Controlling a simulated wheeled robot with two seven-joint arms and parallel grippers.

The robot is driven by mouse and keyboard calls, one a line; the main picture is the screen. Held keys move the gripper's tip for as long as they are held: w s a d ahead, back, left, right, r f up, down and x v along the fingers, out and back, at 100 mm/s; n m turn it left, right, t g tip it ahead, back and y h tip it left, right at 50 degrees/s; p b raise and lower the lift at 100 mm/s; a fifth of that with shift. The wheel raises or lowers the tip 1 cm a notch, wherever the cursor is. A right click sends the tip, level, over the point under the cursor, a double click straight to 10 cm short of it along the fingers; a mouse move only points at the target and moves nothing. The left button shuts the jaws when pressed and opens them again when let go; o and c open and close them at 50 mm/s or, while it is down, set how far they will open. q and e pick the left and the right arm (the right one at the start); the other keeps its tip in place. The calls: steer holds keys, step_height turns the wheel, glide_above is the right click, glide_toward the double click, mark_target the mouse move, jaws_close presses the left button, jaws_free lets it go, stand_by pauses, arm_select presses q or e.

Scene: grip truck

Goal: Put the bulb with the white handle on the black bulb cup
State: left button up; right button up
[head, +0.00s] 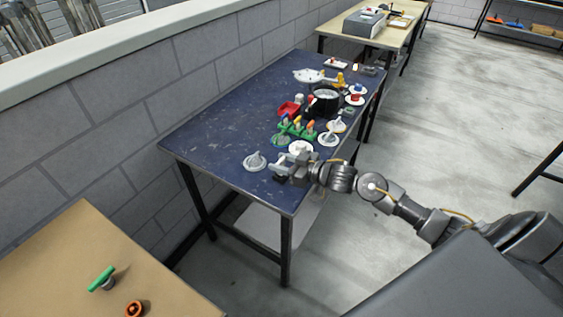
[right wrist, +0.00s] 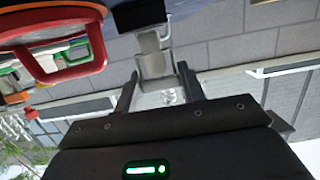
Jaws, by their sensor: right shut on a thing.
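My right gripper (head: 286,165) is over the near end of the blue table. It is shut on a pale grey-white piece, which I take to be the bulb with the white handle (right wrist: 152,62); the fingers (right wrist: 157,90) close on either side of it in the right wrist view. A small black piece, apparently the black bulb cup (head: 280,178), shows just below the gripper. A dark shape, likely the same cup (right wrist: 137,13), is at the top of the wrist view, close to the held piece. I cannot tell whether they touch. My left gripper is not in view.
The blue table (head: 215,140) is clear at its left. A grey-white round piece (head: 255,161) stands left of the gripper. Behind are a green holder (head: 296,130) with colored handles, a red tray (head: 289,109) and a black round container (head: 325,98).

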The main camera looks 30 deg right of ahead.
mark_target(282, 160)
steer(key=shift+f, duration=0.45)
stand_by(0.4)
steer(key=shift+f, duration=0.45)
stand_by(1.1)
steer(key=o, duration=1.5)
step_height(282, 160, up, 8)
steer(key=p, duration=0.8)
steer(key=shift+f, duration=0.2)
steer(key=shift+f, duration=0.1)
